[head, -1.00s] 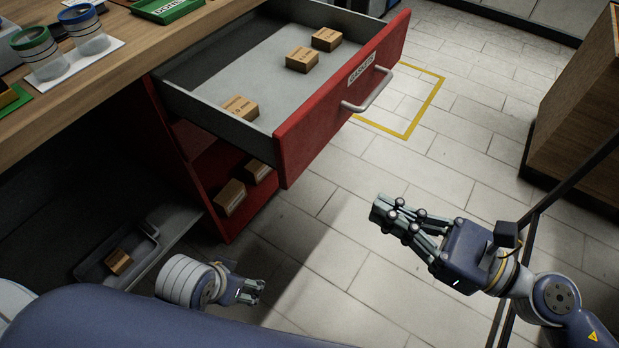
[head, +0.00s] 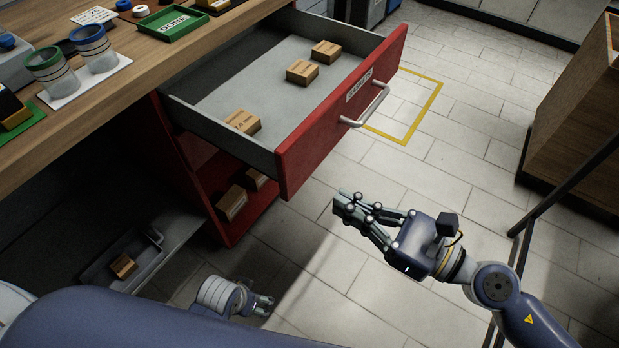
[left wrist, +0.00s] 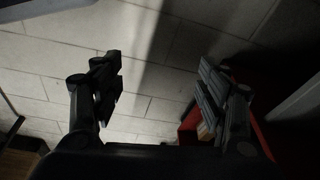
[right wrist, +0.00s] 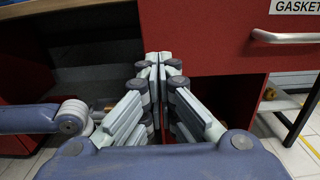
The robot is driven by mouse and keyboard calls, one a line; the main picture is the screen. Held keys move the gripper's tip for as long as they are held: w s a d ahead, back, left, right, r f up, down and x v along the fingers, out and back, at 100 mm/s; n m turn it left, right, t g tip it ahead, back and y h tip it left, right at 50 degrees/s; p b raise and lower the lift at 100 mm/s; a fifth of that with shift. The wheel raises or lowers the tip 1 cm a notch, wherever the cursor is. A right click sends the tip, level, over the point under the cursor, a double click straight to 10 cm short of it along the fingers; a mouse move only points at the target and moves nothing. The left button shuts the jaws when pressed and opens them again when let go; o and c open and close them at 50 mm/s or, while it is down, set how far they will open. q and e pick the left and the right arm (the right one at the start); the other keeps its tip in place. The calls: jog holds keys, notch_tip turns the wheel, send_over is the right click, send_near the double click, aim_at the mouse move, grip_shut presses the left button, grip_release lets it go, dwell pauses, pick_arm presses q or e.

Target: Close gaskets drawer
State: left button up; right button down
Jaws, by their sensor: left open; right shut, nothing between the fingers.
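The gaskets drawer stands pulled out, with a red front (head: 318,138), a silver bar handle (head: 368,106) and a "GASKETS" label (head: 359,86). Several small cardboard boxes (head: 302,71) lie inside it. In the right wrist view the red front (right wrist: 205,32) fills the top, with the handle (right wrist: 290,37) at the upper right. My right gripper (head: 340,200) is shut and empty, in front of and below the drawer front, apart from the handle. My left gripper (head: 264,305) is low near the floor, open and empty; its parted fingers show in the left wrist view (left wrist: 160,85).
A wooden worktop (head: 110,110) with a green tray (head: 172,23) and jars (head: 95,47) is at the left. Below it are a red shelf with boxes (head: 231,203) and a grey bin (head: 120,263). Tiled floor is clear beyond the drawer. A wooden cabinet (head: 575,120) stands right.

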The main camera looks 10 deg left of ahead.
aim_at(296, 177)
jog(key=p+x, duration=0.2)
jog(key=x, duration=0.4)
jog(key=shift+a+r+p, duration=0.1)
jog(key=shift+a+p, duration=0.2)
jog(key=shift+p, duration=0.05)
pick_arm(q)
jog(key=s+f, duration=0.5)
jog(key=f, duration=0.5)
jog(key=shift+a+g, duration=0.3)
jog(key=shift+g, duration=0.1)
pick_arm(e)
jog(key=shift+w+a, duration=0.3)
jog(key=shift+a, duration=0.25)
pick_arm(q)
jog(key=shift+f, duration=0.1)
jog(key=shift+a, duration=0.1)
pick_arm(e)
jog(key=shift+w, duration=0.1)
